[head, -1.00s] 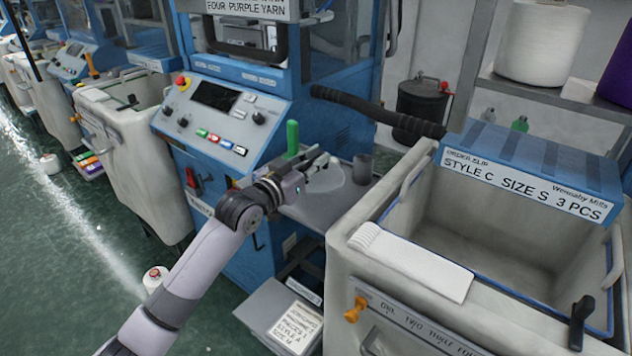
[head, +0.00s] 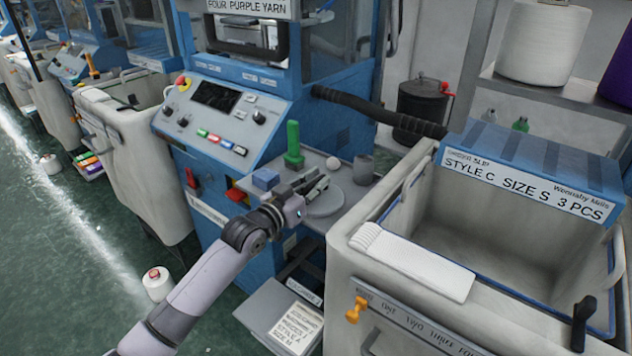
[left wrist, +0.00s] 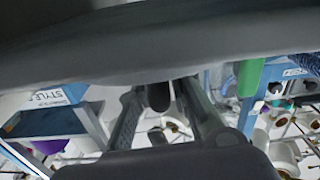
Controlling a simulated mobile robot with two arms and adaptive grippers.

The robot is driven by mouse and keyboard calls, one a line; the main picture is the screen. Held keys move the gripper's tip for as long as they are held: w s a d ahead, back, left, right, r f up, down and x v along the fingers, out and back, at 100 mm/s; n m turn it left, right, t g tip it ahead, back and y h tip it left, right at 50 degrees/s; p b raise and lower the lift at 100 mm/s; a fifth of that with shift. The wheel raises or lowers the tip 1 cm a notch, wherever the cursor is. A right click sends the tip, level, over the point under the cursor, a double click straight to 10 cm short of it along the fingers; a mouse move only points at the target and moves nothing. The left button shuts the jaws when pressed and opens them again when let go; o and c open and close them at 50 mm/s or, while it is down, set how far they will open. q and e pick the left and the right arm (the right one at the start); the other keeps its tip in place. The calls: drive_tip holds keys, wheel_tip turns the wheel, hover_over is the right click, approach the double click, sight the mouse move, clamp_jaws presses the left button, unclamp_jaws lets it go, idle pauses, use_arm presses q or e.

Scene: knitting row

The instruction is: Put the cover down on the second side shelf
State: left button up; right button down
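The cover (head: 325,203) is a pale grey round disc lying flat on the side shelf (head: 345,192) of the blue machine. My left gripper (head: 318,186) is just above it, fingers apart. In the left wrist view a dark knob (left wrist: 158,96) stands between the two spread fingers of my gripper (left wrist: 160,105), with a gap visible beside it. A large grey surface (left wrist: 150,45), seemingly the cover or shelf, fills the top of that view. My right gripper is not in view.
A large bin (head: 345,265) with a folded white knit (head: 415,262) stands close on the right.

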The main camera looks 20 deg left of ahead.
use_arm(q)
drive_tip(key=shift+o, duration=1.2)
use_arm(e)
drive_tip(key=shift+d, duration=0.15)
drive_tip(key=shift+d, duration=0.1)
use_arm(q)
drive_tip(key=shift+r, duration=0.2)
drive_tip(key=shift+s+a+f, duration=0.1)
drive_tip(key=shift+s, duration=0.15)
drive_tip(key=v, duration=1.1)
drive_tip(key=shift+s+b, duration=0.25)
drive_tip(key=shift+b, duration=0.1)
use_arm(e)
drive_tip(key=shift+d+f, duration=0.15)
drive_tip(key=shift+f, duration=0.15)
